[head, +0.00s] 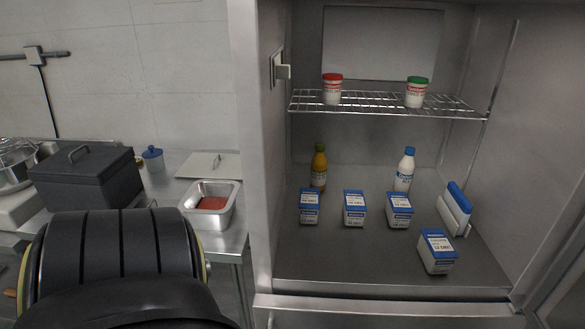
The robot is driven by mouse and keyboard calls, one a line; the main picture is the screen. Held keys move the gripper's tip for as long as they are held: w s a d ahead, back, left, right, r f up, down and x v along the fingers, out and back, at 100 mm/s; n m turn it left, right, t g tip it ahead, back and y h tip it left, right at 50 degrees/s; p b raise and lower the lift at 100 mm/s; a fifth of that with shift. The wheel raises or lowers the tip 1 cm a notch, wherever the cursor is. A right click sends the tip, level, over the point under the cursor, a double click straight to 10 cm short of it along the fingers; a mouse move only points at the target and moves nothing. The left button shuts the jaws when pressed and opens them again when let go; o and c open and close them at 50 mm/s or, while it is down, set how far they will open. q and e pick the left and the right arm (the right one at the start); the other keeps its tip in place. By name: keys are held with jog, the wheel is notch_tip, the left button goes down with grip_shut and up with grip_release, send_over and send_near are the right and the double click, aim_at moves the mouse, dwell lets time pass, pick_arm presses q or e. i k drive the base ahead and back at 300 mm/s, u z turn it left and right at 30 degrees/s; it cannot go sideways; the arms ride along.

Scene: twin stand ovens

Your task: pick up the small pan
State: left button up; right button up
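A small rectangular metal pan (223,218) stands upright on the steel counter, left of the open fridge. It holds something red and its rim is uncovered. A flat metal lid (200,166) with a small handle lies behind it on the counter. Neither of my grippers shows in the head view. A large black rounded part, which seems to be my arm, fills the lower left and hides part of the counter close to the pan.
A dark lidded box (85,180) and a blue-lidded jar (153,158) stand left on the counter. The fridge's side wall (262,170) rises just right of the pan. Inside the fridge are several blue-topped cartons, two bottles, and two tubs on a wire shelf (375,102).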

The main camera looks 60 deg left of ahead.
aim_at(208, 204)
jog(key=z, duration=1)
jog(key=k, duration=1.85)
jog(key=u, duration=1.55)
